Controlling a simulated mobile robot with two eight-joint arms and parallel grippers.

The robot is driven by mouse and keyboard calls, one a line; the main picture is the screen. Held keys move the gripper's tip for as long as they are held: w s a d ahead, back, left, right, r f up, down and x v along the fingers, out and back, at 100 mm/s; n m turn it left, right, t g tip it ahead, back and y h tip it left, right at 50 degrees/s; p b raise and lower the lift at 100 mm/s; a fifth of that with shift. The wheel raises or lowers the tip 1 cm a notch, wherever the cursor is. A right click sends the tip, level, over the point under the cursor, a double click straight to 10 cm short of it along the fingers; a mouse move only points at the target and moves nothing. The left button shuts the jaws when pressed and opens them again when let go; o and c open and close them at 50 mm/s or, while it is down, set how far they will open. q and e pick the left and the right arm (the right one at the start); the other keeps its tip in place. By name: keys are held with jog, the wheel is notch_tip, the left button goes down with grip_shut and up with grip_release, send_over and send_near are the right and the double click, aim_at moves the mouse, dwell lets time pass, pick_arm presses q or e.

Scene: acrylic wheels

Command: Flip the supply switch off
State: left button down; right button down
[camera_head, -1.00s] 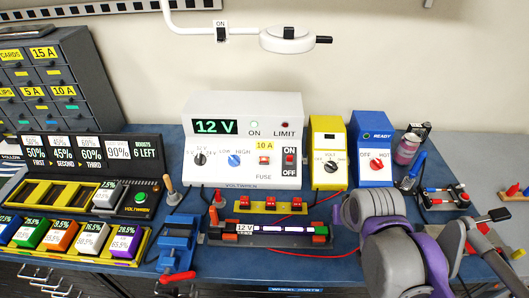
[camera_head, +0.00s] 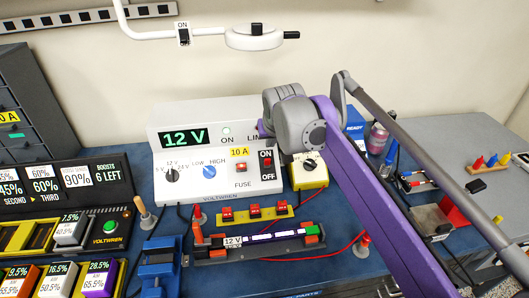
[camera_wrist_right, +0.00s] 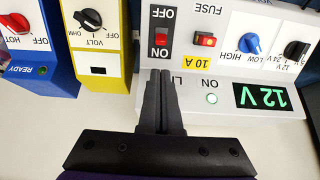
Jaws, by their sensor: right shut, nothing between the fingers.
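The white supply unit (camera_head: 180,140) shows a green 12 V display and a lit green ON lamp. Its red supply switch (camera_head: 266,166), in a black frame between ON and OFF labels, sits at the lower right of its face. In the upside-down right wrist view the supply switch (camera_wrist_right: 161,38) lies just beyond the fingertips of my right gripper (camera_wrist_right: 161,72). These fingers are shut and empty. Whether they touch the panel I cannot tell. In the head view my right wrist hides the unit's upper right corner and the fingers. My left gripper is out of view.
Beside the switch are a red fuse (camera_wrist_right: 205,40) and blue knob (camera_wrist_right: 249,43). A yellow meter (camera_head: 309,174) and partly hidden blue box (camera_head: 355,121) stand to the right. A strip fixture (camera_head: 270,238) with a lit tube lies in front, with red wires.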

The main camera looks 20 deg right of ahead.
aim_at(267, 160)
jog(key=b+x, duration=0.1)
jog(key=x, duration=0.9)
jog(key=shift+s+a+f+t+h+b, duration=0.15)
jog(key=shift+s+t+b, duration=0.15)
jog(key=shift+t, duration=0.35)
jog(key=shift+s+a+t+h+b, duration=0.1)
jog(key=shift+s+t+h+b, duration=0.2)
jog(key=shift+t, duration=0.35)
jog(key=shift+s+a+f+t, duration=0.2)
jog(key=shift+s+t, duration=0.35)
jog(key=shift+t, duration=0.35)
jog(key=shift+s+f, duration=0.25)
jog(key=shift+s, duration=0.2)
jog(key=shift+s+a, duration=0.25)
jog(key=shift+s, duration=0.45)
